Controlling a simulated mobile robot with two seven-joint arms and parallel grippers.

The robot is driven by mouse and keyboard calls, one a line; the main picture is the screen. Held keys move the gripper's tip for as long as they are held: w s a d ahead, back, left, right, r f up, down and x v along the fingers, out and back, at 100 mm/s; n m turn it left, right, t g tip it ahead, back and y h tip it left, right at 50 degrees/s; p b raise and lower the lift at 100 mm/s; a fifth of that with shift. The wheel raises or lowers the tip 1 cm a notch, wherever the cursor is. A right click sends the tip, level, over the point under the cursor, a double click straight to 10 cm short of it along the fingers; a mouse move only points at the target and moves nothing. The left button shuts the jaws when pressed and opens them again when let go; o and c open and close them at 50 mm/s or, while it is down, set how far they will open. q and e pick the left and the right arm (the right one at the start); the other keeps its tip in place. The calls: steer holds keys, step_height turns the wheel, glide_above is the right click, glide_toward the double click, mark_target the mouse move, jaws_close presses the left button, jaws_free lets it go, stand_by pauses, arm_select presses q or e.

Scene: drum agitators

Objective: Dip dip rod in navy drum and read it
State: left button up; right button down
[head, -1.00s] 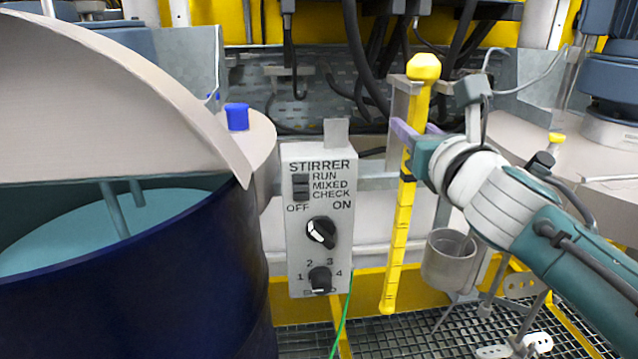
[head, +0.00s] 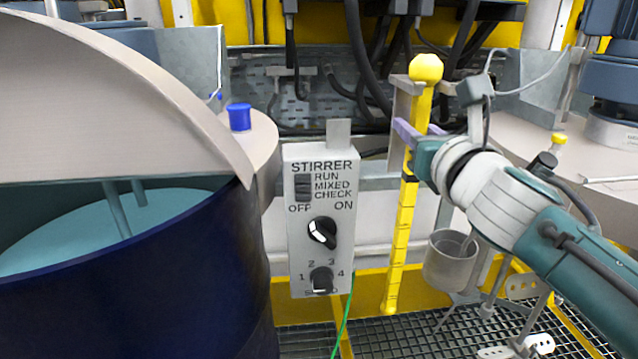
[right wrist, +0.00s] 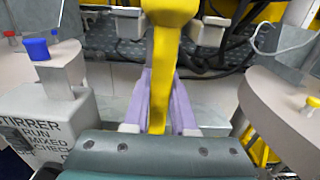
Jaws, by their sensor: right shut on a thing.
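The yellow dip rod (head: 399,235) hangs upright right of the stirrer box, with a round yellow knob on top and dark marks along its length. My right gripper (head: 408,134) is shut on it a little below the knob; its purple fingers stand on both sides of the rod in the right wrist view (right wrist: 161,100). The navy drum (head: 150,295) stands at the left, with light teal liquid (head: 60,230) inside and a beige lid (head: 110,110) partly covering it. A stirrer shaft goes into the liquid. The rod is outside the drum. My left gripper is not in view.
The grey stirrer control box (head: 321,220) stands between drum and rod. A grey metal cup (head: 450,262) hangs right of the rod. A grey bracket (head: 398,100) is close behind the rod's upper part. Another beige-topped drum (head: 520,125) is at the right. Grating covers the floor.

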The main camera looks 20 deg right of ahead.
stand_by(0.3)
steer(key=shift+r, duration=0.2)
steer(key=shift+r+p, duration=0.2)
steer(key=shift+p, duration=0.2)
